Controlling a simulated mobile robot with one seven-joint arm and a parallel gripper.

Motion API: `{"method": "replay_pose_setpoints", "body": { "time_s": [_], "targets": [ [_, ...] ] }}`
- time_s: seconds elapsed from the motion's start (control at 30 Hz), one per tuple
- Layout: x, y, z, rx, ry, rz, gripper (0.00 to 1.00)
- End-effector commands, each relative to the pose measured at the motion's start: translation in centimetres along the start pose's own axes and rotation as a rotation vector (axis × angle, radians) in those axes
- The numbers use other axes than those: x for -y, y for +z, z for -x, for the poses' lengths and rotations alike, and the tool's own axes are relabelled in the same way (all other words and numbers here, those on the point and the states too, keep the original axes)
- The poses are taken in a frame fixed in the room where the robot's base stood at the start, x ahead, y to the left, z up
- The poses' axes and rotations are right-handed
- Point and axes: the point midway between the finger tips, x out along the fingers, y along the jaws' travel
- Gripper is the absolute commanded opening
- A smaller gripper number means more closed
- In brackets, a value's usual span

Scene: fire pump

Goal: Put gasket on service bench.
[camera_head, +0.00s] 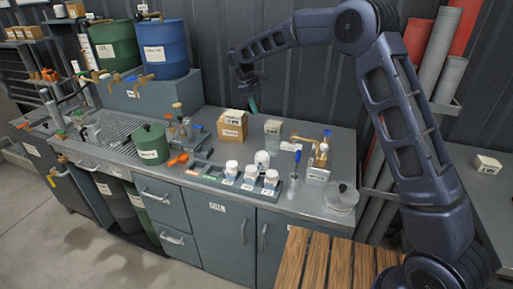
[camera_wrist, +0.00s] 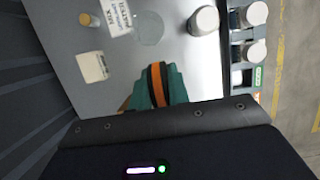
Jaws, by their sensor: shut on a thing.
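My gripper (camera_head: 247,86) is raised near the back wall, above the back of the grey bench (camera_head: 330,140). In the wrist view my gripper (camera_wrist: 157,84) shows teal fingertips closed on a thin orange and dark piece (camera_wrist: 157,78), seen edge-on, which appears to be the gasket. A small teal patch hangs under my gripper in the head view, where the orange piece cannot be made out. The piece is held above the bench top, apart from it. The bench top also shows below it in the wrist view (camera_wrist: 60,25).
Below my gripper stand a cardboard box with a white box on it (camera_head: 233,124) and a clear container (camera_head: 272,132). White-capped bottles (camera_head: 250,176) line the front edge. Bare top lies at the back right.

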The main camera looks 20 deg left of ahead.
Motion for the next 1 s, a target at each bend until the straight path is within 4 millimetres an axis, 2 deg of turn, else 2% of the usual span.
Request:
{"method": "replay_pose_setpoints", "body": {
  "time_s": [0.17,0.8,1.0],
  "targets": [
    [0.6,-1.2,-1.1,0.001,0.004,0.016,0.00],
    [0.7,-5.1,-13.6,0.001,0.002,0.015,0.00],
    [0.6,-5.5,-15.1,-0.001,0.004,0.014,0.00]
  ]
}}
